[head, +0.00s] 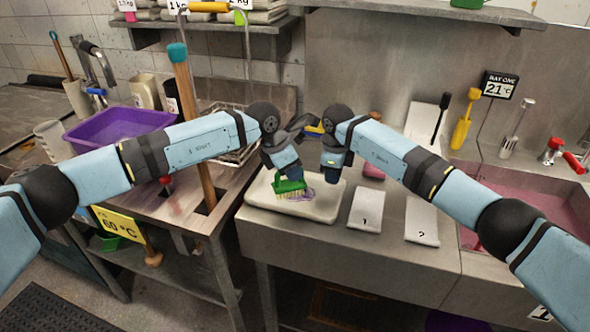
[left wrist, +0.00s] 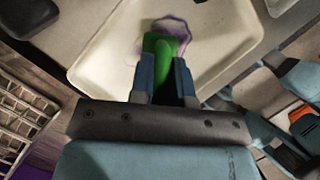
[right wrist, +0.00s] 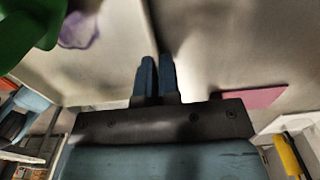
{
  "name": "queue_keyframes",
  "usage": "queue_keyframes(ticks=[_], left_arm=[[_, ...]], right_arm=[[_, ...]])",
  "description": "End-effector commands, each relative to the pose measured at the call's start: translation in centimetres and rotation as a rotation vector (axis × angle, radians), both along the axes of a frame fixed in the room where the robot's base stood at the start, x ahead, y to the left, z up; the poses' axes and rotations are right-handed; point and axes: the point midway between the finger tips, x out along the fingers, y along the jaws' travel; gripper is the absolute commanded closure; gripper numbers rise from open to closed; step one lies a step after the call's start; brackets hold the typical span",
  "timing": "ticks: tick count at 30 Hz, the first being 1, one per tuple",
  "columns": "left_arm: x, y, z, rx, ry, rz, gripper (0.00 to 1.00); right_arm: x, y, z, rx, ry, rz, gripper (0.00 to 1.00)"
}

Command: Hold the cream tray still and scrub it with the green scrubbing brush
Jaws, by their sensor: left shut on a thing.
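The cream tray (head: 265,203) lies flat on the steel counter with a purple stain (head: 315,193) on its floor. My left gripper (head: 287,178) is shut on the green scrubbing brush (head: 290,187). The brush is over the stain, bristles down; whether they touch is unclear. The left wrist view shows the brush's green handle (left wrist: 163,50) between the fingers. My right gripper (head: 332,180) is at the tray's right rim. In the right wrist view its fingers (right wrist: 157,68) are close together at the rim line; whether they pinch the rim is hidden.
A purple basin (head: 120,135) and an upright wooden pole (head: 188,110) stand left. A wire rack (head: 237,155) is behind the left forearm.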

Motion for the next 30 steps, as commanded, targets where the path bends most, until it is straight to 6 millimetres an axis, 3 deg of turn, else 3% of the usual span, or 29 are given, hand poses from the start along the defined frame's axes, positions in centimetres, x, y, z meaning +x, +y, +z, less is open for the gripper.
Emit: queue_keyframes(ticks=[6,21,30], left_arm=[[0.5,-0.6,0.2,-0.004,-0.003,0.003,1.00],[-1.0,-4.4,-0.2,-0.001,-0.001,-0.007,1.00],[-1.0,-4.0,-0.2,0.001,0.003,-0.007,1.00]], right_arm=[[-0.2,0.5,-0.1,0.001,0.001,0.009,1.00],[-0.2,0.6,0.0,0.000,-0.001,0.011,1.00],[-0.2,0.5,0.0,-0.003,-0.001,0.011,1.00]])
